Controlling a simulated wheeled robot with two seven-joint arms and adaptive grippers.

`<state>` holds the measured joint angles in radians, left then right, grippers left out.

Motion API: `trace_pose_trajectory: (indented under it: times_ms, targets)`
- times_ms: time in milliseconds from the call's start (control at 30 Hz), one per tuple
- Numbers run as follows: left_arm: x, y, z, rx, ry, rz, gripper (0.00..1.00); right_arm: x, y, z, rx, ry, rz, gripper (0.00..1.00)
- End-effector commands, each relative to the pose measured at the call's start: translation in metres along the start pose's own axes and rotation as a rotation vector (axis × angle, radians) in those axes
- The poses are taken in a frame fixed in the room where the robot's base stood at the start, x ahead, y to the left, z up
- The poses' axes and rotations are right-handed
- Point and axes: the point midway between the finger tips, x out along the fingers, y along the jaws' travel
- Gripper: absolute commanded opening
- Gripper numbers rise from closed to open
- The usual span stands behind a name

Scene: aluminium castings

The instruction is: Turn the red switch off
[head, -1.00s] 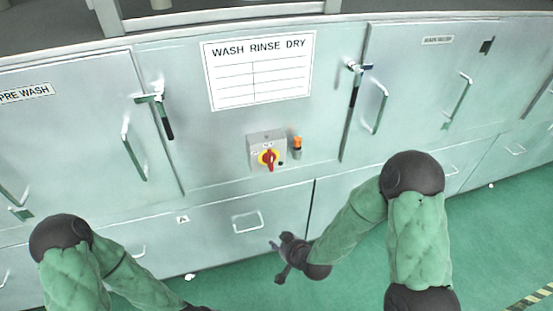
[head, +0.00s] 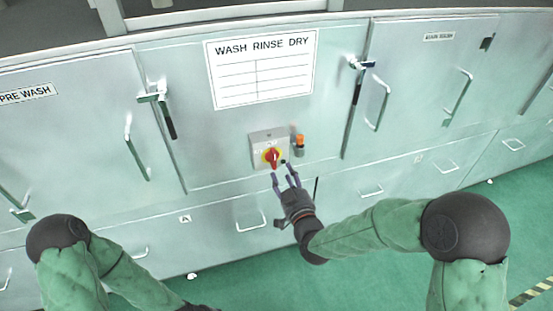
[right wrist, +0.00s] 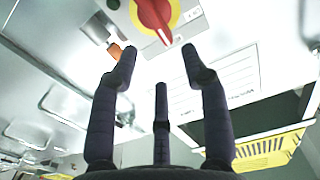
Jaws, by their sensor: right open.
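The red switch (head: 272,158) is a red rotary handle on a yellow disc, mounted on a small grey box (head: 262,138) on the machine front. In the head view its handle stands roughly upright. In the right wrist view the red switch (right wrist: 155,14) shows large at the top, beyond the fingertips. My right gripper (head: 286,172) is open and empty, just below the switch, its fingers pointing up towards it; a gap shows between fingers and handle in the right wrist view (right wrist: 158,65). My left arm is at the lower left; its gripper is not visible.
An orange-topped fitting (head: 299,141) sits right beside the switch box. A white WASH RINSE DRY sign (head: 262,70) is above. Door handles (head: 376,104) stick out on both sides, and a drawer handle (head: 250,222) is at the lower left of my right gripper.

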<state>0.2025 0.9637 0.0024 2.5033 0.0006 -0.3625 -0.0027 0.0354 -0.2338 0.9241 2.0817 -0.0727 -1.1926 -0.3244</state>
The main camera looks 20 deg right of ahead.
Motion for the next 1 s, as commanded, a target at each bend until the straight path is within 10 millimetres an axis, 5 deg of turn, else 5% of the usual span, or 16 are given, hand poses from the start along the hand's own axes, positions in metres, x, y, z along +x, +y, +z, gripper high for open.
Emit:
trace_pose_trajectory:
  times_ms: [400,900,1000]
  targets:
    - [0.013,-0.005,-0.001,0.0,0.0,0.0,0.4,0.069,0.0,0.002,0.001,-0.002,-0.001,0.46]
    - [0.015,-0.005,-0.001,0.0,0.0,0.0,0.4,0.083,0.0,0.001,0.001,-0.002,-0.001,0.46]
    - [0.015,-0.005,-0.001,0.0,0.0,0.0,0.4,0.083,0.0,0.001,0.001,-0.002,-0.001,0.18]
